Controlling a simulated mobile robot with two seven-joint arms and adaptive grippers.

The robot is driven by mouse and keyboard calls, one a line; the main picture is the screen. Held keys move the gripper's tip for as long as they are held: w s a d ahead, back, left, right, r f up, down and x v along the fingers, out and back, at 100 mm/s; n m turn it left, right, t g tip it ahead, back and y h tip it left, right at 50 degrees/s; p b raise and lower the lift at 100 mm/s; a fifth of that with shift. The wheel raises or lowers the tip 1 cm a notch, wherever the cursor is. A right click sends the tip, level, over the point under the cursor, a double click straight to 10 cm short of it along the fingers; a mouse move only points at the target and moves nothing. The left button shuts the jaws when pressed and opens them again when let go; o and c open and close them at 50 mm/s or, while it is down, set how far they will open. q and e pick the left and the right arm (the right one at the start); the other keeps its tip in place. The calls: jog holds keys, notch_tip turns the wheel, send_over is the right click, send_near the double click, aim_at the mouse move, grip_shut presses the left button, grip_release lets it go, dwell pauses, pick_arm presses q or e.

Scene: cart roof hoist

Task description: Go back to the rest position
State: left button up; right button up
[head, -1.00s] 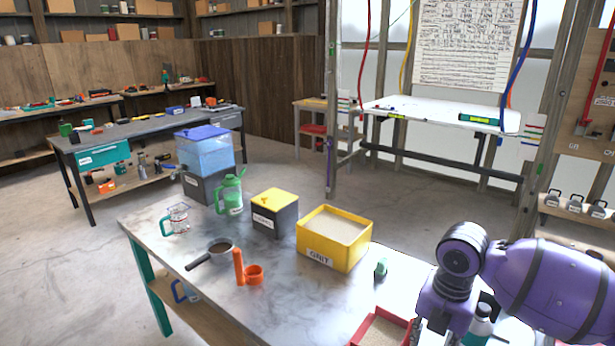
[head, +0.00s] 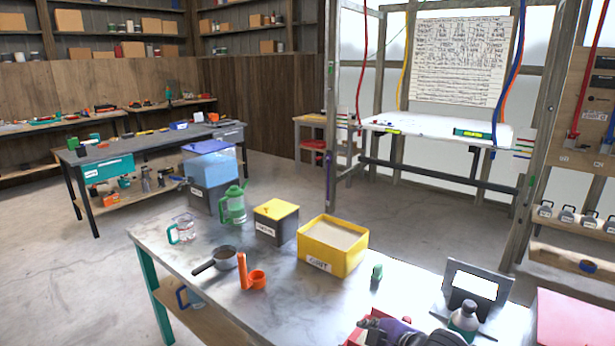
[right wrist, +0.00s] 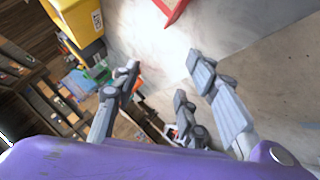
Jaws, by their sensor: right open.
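My right gripper (right wrist: 160,75) shows in the right wrist view with its grey fingers spread apart and nothing between them. It hangs over or beside the metal table, whose pale top fills the upper part of that view. In the head view only a purple and dark part of my right arm shows at the bottom edge, in front of the red tray (head: 355,336). The right gripper's fingers are not clear there. My left gripper is in neither view.
The metal workbench (head: 205,300) holds a yellow grit bin (head: 330,258), black box with yellow lid (head: 275,228), green jug (head: 232,205), clear measuring jug (head: 184,232), dark pan (head: 224,259), orange scoop (head: 257,280), bottle (head: 464,318) and dark stand (head: 505,283).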

jog(key=s+f+m, duration=0.1)
jog(key=s+f+m+t, duration=0.1)
jog(key=s+f+m, duration=0.2)
jog(key=s+f, duration=0.1)
jog(key=shift+a+m+t, duration=0.3)
jog(key=shift+t, duration=0.1)
jog(key=s+d+f+m+h, duration=0.1)
jog(key=s+f, duration=0.4)
jog(key=s, duration=0.5)
jog(key=s+d+f+m+g+h+p, duration=0.1)
jog(key=s+d+f+m, duration=0.3)
jog(key=s, duration=0.6)
jog(key=s+d+f+m+h, duration=0.2)
jog(key=s+f+m, duration=0.3)
jog(key=s, duration=0.5)
jog(key=shift+s+d+f+g+h+p, duration=0.3)
jog(key=shift+s+d+f+p, duration=0.1)
jog(key=shift+f, duration=0.4)
jog(key=shift+w, duration=0.1)
